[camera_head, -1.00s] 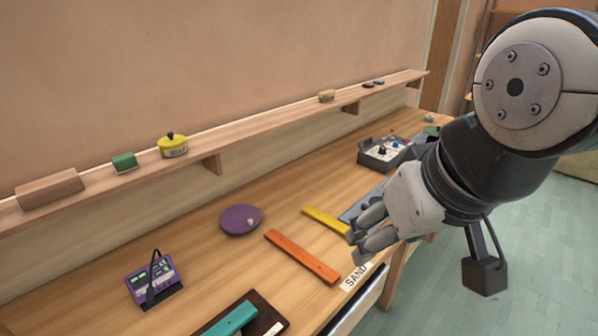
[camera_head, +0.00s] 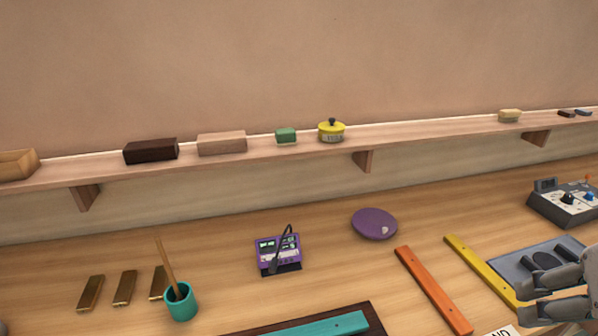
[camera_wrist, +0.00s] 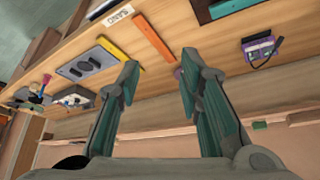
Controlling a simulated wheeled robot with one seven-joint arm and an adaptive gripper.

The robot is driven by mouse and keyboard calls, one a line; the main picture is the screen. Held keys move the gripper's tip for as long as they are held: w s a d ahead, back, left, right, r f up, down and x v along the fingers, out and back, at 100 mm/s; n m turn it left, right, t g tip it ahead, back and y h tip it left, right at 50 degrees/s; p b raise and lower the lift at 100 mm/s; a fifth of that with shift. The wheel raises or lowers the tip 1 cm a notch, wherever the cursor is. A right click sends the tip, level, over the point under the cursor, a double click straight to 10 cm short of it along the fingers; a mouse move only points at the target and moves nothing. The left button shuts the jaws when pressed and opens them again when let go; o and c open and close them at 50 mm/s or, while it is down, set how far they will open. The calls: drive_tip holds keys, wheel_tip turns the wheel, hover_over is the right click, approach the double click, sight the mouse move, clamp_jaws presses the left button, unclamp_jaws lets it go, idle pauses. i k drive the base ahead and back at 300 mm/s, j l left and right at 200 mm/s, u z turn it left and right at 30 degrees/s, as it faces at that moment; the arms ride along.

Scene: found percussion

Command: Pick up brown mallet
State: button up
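A teal cup (camera_head: 181,304) stands on the bench at the lower left of the head view. A light brown wooden stick (camera_head: 166,264) leans up out of it, and something dark shows at the cup's mouth. I cannot tell whether the stick is the brown mallet's handle; no mallet head is clearly visible. My gripper (camera_head: 535,301) is at the lower right edge of the head view, partly cut off, far to the right of the cup. In the wrist view my gripper (camera_wrist: 159,78) has its fingers spread apart with nothing between them.
Three brass bars (camera_head: 124,288) lie left of the cup. A purple device (camera_head: 279,252), a purple disc (camera_head: 374,223), an orange bar (camera_head: 433,289) and a yellow bar (camera_head: 484,270) lie to its right. A shelf (camera_head: 400,133) with blocks and a yellow pot (camera_head: 331,131) runs above the bench.

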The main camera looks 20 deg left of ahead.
sight(159, 245)
drive_tip(key=u, duration=1.65)
drive_tip(key=k+j, duration=0.1)
drive_tip(key=j, duration=0.65)
drive_tip(key=j+z, duration=0.1)
drive_tip(key=j, duration=0.65)
drive_tip(key=k, duration=0.05)
